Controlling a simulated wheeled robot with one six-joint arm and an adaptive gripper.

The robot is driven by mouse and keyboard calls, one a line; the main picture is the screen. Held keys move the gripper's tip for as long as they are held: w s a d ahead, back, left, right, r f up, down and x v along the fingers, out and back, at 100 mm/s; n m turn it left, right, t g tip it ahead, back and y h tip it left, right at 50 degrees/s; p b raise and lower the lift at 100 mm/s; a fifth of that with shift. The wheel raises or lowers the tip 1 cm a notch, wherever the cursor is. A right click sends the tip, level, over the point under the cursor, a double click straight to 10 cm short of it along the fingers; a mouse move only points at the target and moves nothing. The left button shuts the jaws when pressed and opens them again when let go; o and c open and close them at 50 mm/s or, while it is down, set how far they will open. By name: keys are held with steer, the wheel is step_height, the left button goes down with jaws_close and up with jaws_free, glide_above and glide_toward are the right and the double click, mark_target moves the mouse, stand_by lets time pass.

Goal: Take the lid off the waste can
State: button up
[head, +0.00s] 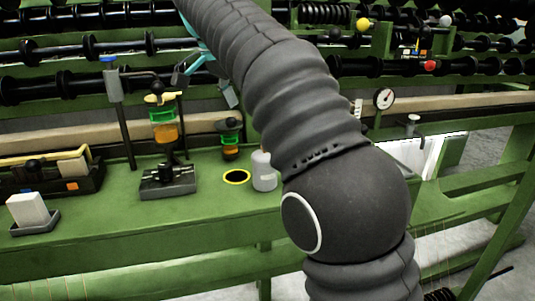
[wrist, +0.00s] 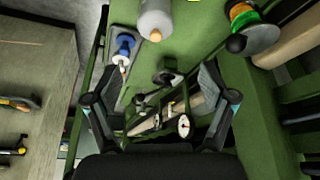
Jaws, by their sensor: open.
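I cannot make out for certain which thing is the waste can. A banded green and orange piece with a dark flange and black knob on top (head: 230,142) stands on the green bench (head: 205,200); it shows in the wrist view (wrist: 243,20) at the upper right. In front of it in the head view is a dark round spot ringed in yellow (head: 237,177), perhaps an opening. My gripper (wrist: 156,70) is open and empty above the bench, its two fingers wide apart. My arm hides part of the bench's middle and right.
A pale bottle (head: 264,171) stands beside the ringed spot. A clamp stand (head: 168,181) with tall posts rises to the left. A white block (head: 28,211) sits in a tray at far left. A dial gauge (head: 384,98) is at the right. Spool racks line the back. The front bench strip is clear.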

glide_above(254, 158)
step_height(254, 158, down, 6)
steer(key=shift+r, duration=0.2)
steer(key=shift+b+x, duration=0.4)
steer(key=shift+x, duration=2.3)
steer(key=shift+s+d, duration=0.1)
steer(key=shift+s, duration=0.15)
steer(key=c, duration=1.1)
